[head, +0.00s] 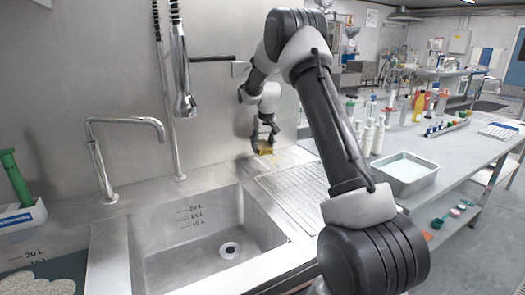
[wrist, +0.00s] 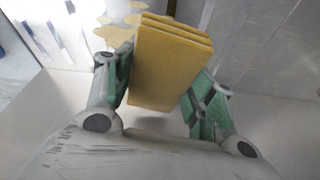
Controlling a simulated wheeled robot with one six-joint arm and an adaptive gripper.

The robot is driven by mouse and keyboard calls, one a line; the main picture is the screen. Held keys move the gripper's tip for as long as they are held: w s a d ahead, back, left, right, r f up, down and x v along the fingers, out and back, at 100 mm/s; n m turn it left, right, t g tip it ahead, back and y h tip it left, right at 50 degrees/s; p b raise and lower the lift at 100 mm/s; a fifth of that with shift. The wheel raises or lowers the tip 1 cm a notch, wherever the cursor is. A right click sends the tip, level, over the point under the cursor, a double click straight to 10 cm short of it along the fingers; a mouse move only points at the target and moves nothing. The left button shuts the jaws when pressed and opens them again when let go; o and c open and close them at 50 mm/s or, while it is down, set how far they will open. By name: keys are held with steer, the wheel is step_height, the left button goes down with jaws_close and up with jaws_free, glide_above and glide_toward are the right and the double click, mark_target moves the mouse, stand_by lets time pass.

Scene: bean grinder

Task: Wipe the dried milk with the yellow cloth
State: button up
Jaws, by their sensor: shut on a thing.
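My gripper (head: 264,138) is at the back of the steel counter, right of the sink and close to the back wall. It is shut on the folded yellow cloth (head: 265,151). In the wrist view the cloth (wrist: 168,65) sits as a thick layered pad between the two green-padded fingers (wrist: 163,82). Yellowish patches of dried milk (wrist: 112,38) lie on the steel just beyond the cloth, up and left of it. In the head view a faint yellowish smear of dried milk (head: 284,159) shows beside the cloth. Whether the cloth touches the counter is unclear.
A wire rack (head: 295,188) lies on the counter in front of my gripper. The deep sink (head: 215,235) is to the left, with a tap (head: 125,121) and a hanging sprayer (head: 181,90). A steel tray (head: 405,172) and several bottles stand on the right-hand bench.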

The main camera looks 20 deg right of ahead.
steer(key=shift+r, duration=1)
steer(key=shift+f, duration=0.15)
